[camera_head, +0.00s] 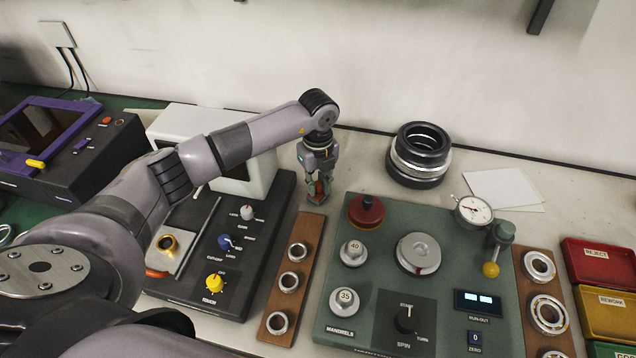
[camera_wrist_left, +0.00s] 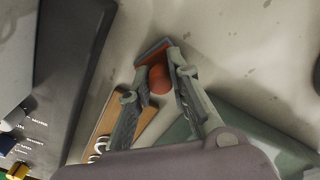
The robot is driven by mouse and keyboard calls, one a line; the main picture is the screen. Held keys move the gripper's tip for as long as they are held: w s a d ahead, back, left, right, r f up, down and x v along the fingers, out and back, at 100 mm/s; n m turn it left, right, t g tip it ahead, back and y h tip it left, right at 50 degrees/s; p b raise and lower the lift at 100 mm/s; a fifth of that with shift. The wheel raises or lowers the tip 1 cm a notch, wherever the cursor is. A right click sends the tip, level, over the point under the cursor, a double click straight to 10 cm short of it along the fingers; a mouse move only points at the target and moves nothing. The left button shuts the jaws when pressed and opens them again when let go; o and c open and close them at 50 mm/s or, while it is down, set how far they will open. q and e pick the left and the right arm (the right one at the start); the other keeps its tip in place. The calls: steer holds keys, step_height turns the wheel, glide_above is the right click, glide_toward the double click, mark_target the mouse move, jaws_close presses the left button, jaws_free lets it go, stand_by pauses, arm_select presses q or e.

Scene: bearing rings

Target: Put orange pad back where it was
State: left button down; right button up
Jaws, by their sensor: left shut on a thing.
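My left gripper (camera_head: 317,185) points down above the bare bench, between the dark machine and the green panel. It is shut on the orange pad (camera_wrist_left: 159,80), whose rounded orange part shows between the fingers in the left wrist view. A flat slate-grey piece with an orange edge (camera_wrist_left: 153,49) shows just beyond it at the fingertips. The fingers hide much of the pad in the head view. Whether it touches the bench I cannot tell. My right gripper is not in view.
A wooden strip with rings (camera_head: 292,282) lies just in front of the gripper. The green panel (camera_head: 440,255) with a dark red knob (camera_head: 366,210) stands right. The dark machine (camera_head: 262,235) stands left.

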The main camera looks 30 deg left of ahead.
mark_target(318, 183)
arm_select(q)
steer(key=c, duration=1.5)
jaws_free()
steer(key=shift+f, duration=0.15)
steer(key=shift+r, duration=0.3)
steer(key=shift+r+b, duration=0.95)
steer(key=shift+r, duration=5)
